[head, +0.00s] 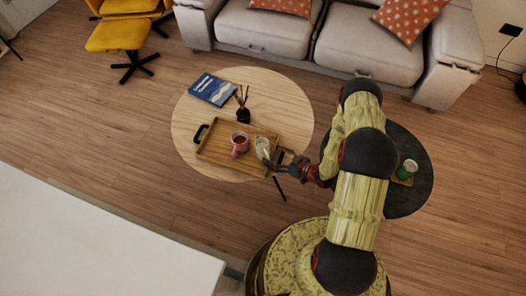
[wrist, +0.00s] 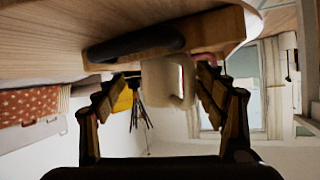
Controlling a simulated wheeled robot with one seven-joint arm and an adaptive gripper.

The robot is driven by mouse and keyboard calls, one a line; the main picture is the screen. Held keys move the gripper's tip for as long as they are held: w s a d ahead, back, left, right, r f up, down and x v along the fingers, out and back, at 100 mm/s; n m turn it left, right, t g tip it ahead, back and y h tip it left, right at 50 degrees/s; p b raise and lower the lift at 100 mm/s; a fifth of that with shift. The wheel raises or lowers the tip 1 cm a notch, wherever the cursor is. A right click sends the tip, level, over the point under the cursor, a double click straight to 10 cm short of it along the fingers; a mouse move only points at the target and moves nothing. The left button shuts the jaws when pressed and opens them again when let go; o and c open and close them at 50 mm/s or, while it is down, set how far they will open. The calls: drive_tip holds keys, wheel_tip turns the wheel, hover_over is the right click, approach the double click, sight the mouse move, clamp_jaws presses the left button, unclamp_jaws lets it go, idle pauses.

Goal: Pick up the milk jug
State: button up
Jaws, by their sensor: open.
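The milk jug (head: 262,147) is small and cream-white. It stands at the right end of the wooden tray (head: 215,156), beside the pink mug (head: 239,150). In the wrist view, where the room looks upside down, the jug (wrist: 160,85) shows in the middle with its handle to the right. My gripper (head: 276,158) is just right of the jug, low over the tray's right end. Its open fingers (wrist: 165,80) appear either side of the jug, the right one near its handle. I cannot tell whether they touch it.
The tray's black handle (wrist: 135,44) is close to the fingers. On the round wooden table (head: 290,100) are a blue book (head: 213,89) and a reed diffuser (head: 243,110). A dark side table (head: 419,197) holds a green can (head: 406,169). A sofa (head: 262,32) stands behind.

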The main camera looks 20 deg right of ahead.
drive_tip(key=shift+r+b+x, duration=0.2)
drive_tip(key=shift+b+x, duration=1.05)
drive_tip(key=shift+x, duration=1.45)
drive_tip(key=shift+c, duration=1.2)
